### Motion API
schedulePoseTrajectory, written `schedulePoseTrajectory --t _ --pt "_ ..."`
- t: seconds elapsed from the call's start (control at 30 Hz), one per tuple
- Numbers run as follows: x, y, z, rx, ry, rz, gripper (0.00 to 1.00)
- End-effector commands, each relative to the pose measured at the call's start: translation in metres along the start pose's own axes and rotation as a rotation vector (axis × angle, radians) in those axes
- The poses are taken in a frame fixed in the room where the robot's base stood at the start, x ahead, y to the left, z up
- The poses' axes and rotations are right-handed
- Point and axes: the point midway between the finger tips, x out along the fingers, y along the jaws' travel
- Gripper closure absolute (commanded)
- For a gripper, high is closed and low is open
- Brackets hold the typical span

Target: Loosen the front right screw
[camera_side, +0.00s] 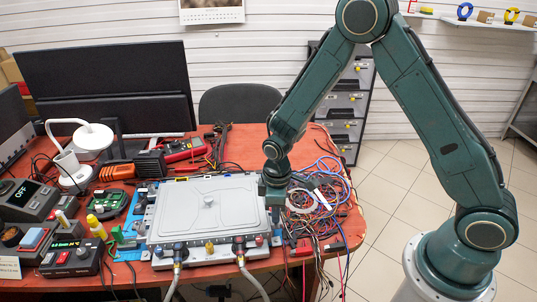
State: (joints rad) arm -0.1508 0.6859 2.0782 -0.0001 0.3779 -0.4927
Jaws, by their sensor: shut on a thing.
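A grey flat case (190,215) with a raised lid and a central knob lies on the table. Two hoses with brass-coloured ends meet its front side: a left hose (177,262) and a right hose (240,258). Small blue, red and yellow fittings line the front edge beside them. My gripper (275,205) points down at the right edge of the case, behind its front right corner. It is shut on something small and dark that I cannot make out. The front right screw is too small to tell apart here.
Tangled cables (318,195) lie close to the right of my gripper. A red multimeter (183,150) and pliers are behind the case. A bench device with a display (72,256), a yellow bottle (96,226) and a white lamp (92,136) crowd the left.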

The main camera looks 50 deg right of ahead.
Motion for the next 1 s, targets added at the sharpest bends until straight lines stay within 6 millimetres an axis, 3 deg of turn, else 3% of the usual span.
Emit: schedulePoseTrajectory --t 0.03,0.13,0.67,1.0 --pt "-0.001 0.000 -0.001 0.000 0.002 0.001 0.80" --pt "-0.001 0.000 -0.001 0.000 0.002 0.001 0.61" --pt "-0.007 0.000 -0.001 0.001 0.002 0.001 0.60" --pt "-0.044 0.001 -0.001 0.001 0.004 0.002 0.60"
